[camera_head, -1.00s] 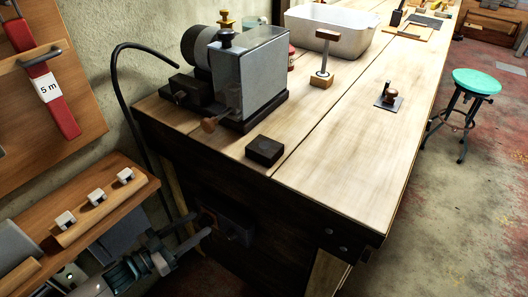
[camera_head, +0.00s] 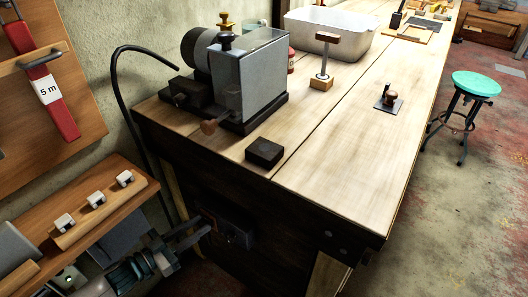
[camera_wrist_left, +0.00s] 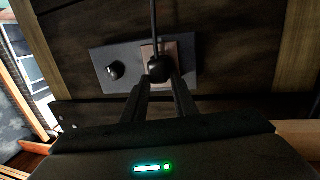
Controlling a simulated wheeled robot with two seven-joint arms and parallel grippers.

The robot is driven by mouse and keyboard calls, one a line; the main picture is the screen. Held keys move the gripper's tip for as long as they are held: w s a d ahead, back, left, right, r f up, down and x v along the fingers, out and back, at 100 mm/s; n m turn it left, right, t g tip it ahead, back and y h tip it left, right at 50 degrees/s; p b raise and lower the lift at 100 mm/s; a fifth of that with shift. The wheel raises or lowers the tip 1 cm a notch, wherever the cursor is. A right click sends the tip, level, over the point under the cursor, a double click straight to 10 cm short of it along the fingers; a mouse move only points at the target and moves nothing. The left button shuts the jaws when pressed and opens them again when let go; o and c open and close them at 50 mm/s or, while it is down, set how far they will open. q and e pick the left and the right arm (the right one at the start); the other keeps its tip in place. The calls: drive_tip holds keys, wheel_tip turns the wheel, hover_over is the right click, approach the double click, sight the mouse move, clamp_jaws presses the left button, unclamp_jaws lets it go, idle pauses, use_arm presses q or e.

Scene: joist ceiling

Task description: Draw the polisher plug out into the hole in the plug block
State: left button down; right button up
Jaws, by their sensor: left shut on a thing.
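The polisher plug (camera_wrist_left: 159,68) is a small dark round body with a black cable rising from it, seen in the left wrist view. It sits in front of a pinkish square on the grey plug block (camera_wrist_left: 203,70). A dark round feature (camera_wrist_left: 113,70) is on the block's left part; I cannot tell if it is a knob or a hole. The block (camera_head: 236,222) also shows dimly on the bench's dark end in the head view. My left gripper (camera_head: 204,223) is shut on the plug, close in front of the block. My right gripper is not in view.
The black cable (camera_head: 118,75) arcs from beside the polisher (camera_head: 245,80) down the bench's left side. A wooden shelf (camera_head: 110,208) with white blocks is close to my left arm. The red-grey floor (camera_head: 430,220) is open to the right of the bench.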

use_arm(q)
drive_tip(key=shift+a, duration=0.1)
drive_tip(key=s+p+v, duration=0.1)
drive_tip(key=v, duration=0.5)
drive_tip(key=shift+d+p, duration=0.3)
drive_tip(key=shift+p, duration=0.1)
idle(0.3)
drive_tip(key=shift+s+f, duration=0.1)
drive_tip(key=shift+f, duration=0.05)
